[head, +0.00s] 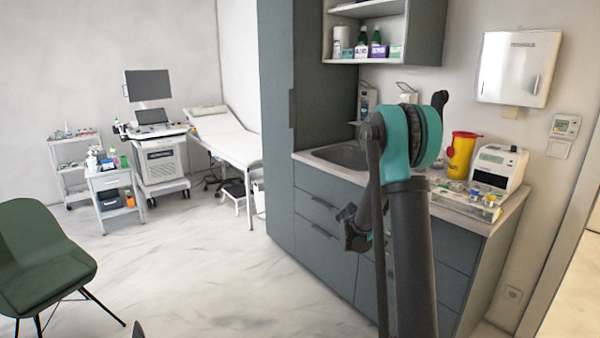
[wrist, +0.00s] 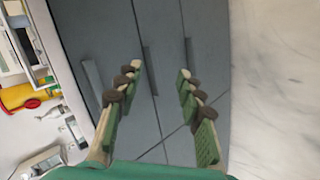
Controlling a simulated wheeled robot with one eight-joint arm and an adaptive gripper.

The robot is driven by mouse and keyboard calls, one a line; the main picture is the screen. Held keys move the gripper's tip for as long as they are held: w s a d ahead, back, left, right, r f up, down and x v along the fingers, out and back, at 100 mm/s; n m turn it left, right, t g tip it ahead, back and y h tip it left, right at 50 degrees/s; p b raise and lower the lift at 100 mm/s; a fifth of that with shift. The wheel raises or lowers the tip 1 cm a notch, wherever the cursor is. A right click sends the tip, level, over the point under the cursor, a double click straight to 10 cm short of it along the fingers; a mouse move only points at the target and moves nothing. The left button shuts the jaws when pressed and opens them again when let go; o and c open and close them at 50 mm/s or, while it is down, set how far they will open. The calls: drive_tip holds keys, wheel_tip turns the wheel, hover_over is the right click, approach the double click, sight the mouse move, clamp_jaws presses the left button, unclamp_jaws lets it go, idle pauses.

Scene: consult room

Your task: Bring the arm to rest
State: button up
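My arm (head: 400,150), dark with a teal joint, rises in front of the counter in the head view. Its forearm hangs down to my gripper, which is small and partly hidden by my arm there. In the wrist view my gripper (wrist: 160,72) has its two green-padded fingers spread apart, with nothing between them. Beyond the fingers are the grey cabinet fronts (wrist: 160,45). The view is turned sideways, with the counter at left and the floor at right.
The counter (head: 478,222) holds a sink (head: 345,155), a yellow container (head: 461,155), a white device (head: 498,168) and a tray of small items. A green chair (head: 40,255) stands at left. The marble floor (head: 215,270) between is clear. An exam bed (head: 225,140) is farther back.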

drive_tip(key=s+a+y, duration=0.3)
drive_tip(key=s+a, duration=0.1)
drive_tip(key=s, duration=0.6)
drive_tip(key=s+a+m+y, duration=0.1)
drive_tip(key=s+a+y, duration=0.2)
drive_tip(key=s, duration=0.8)
drive_tip(key=s+a+m+y, duration=0.1)
drive_tip(key=s+a+y, duration=0.2)
drive_tip(key=s+a, duration=0.4)
drive_tip(key=s, duration=0.4)
drive_tip(key=shift+s+r, duration=0.15)
drive_tip(key=shift+s, duration=0.05)
